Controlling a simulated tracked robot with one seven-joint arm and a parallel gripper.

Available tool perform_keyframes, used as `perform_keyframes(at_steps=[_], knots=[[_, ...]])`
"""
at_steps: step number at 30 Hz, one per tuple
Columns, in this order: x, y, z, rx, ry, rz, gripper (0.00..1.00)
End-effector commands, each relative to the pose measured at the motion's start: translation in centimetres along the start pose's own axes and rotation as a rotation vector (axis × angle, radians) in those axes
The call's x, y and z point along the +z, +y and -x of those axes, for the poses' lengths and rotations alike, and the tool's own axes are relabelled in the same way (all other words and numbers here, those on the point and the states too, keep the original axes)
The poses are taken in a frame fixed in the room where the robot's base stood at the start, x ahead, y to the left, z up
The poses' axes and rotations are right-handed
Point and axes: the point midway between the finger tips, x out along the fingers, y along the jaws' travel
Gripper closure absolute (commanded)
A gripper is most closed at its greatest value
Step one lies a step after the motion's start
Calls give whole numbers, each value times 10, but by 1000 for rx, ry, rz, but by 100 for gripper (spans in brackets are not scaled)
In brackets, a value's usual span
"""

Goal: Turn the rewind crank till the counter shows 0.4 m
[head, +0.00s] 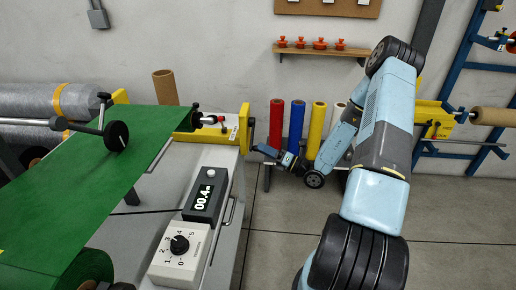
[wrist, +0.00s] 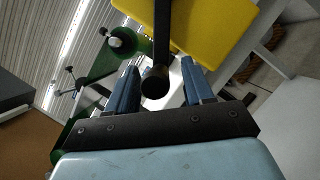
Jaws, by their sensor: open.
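The counter (head: 204,197) is a dark box on the grey machine, and its display reads 00.4 m. The rewind crank (head: 251,135) is a black arm on a yellow bracket (head: 243,122) at the machine's right end. In the wrist view the crank's black arm runs down from the top, and its round knob (wrist: 155,85) lies between my gripper's blue fingers. My gripper (wrist: 159,68) is open, with a finger on each side of the knob and visible gaps. In the head view my gripper (head: 262,151) is just right of the crank, small and partly dark.
Green sheet (head: 95,165) stretches across the machine at left. A white dial box (head: 180,250) stands in front of the counter. Red, blue and yellow rolls (head: 296,122) stand behind my gripper. A blue rack (head: 450,80) is at right. Floor right of the machine is clear.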

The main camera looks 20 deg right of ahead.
Motion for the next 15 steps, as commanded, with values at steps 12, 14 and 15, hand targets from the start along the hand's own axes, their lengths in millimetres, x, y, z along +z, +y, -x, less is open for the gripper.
perform_keyframes(at_steps=[12, 14, 15], knots=[[0, 0, -27, 0, 1, 1, 48], [0, 0, -27, 0, 1, 1, 48], [0, 0, -27, 0, 1, 1, 48]])
